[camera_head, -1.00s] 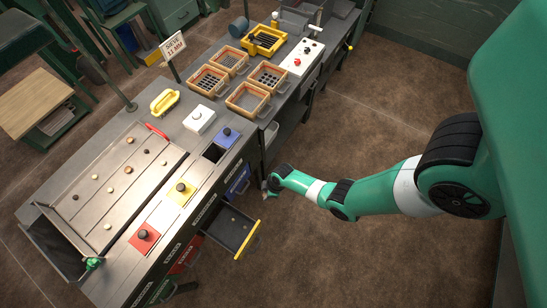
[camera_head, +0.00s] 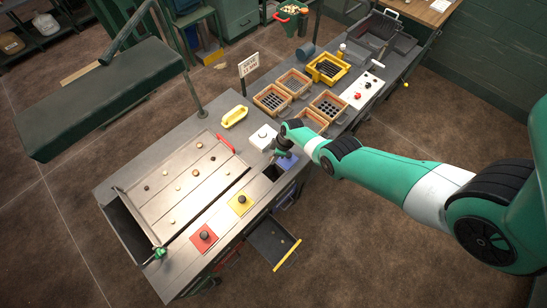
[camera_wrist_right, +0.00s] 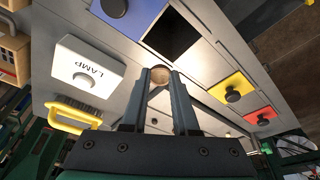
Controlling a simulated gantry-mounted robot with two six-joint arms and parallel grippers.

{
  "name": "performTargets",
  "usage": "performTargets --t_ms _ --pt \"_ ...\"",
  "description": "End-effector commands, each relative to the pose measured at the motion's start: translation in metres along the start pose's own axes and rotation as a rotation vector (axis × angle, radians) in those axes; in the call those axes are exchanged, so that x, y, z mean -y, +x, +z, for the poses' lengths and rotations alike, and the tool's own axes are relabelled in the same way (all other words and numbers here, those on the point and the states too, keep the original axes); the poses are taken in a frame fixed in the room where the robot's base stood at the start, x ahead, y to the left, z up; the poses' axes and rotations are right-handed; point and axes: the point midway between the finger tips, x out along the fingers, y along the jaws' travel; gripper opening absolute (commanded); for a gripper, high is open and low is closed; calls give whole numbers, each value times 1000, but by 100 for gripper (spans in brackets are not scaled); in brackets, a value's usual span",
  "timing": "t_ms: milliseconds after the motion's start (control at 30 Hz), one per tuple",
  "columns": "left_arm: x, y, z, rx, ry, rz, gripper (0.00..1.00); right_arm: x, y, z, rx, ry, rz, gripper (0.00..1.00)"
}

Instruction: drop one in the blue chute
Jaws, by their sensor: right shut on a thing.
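My right gripper (camera_head: 279,154) is over the bench beside the blue lid (camera_head: 287,161). In the right wrist view its fingers (camera_wrist_right: 160,78) are shut on a small light-brown round piece (camera_wrist_right: 160,74). The blue lid, with a dark knob, also shows in the right wrist view (camera_wrist_right: 118,10). Next to it is the open square blue chute (camera_wrist_right: 173,36), dark inside; it also shows in the head view (camera_head: 271,173). In the wrist view the held piece appears just below the opening's edge; its height above the bench is unclear. My left gripper is not in view.
Several small pale and dark pieces lie on the sloping tray (camera_head: 163,204). Yellow (camera_head: 240,203) and red (camera_head: 203,237) lids look closed. A white lamp box (camera_head: 263,137) and wooden-framed sieves (camera_head: 270,99) stand nearby. A yellow-fronted drawer (camera_head: 271,242) is pulled out.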

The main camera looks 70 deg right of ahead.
Motion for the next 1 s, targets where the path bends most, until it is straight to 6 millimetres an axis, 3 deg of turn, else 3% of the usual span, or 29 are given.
performTargets --t_ms 167,500,867,900,1000 --pt "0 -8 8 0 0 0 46 0 11 3 0 0 0 0" --pt "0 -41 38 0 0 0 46 0 54 15 0 0 0 0" --pt "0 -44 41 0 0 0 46 0 58 16 0 0 0 0" --pt "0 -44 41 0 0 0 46 0 58 16 0 0 0 33" --pt "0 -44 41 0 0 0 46 0 58 16 0 0 0 51"
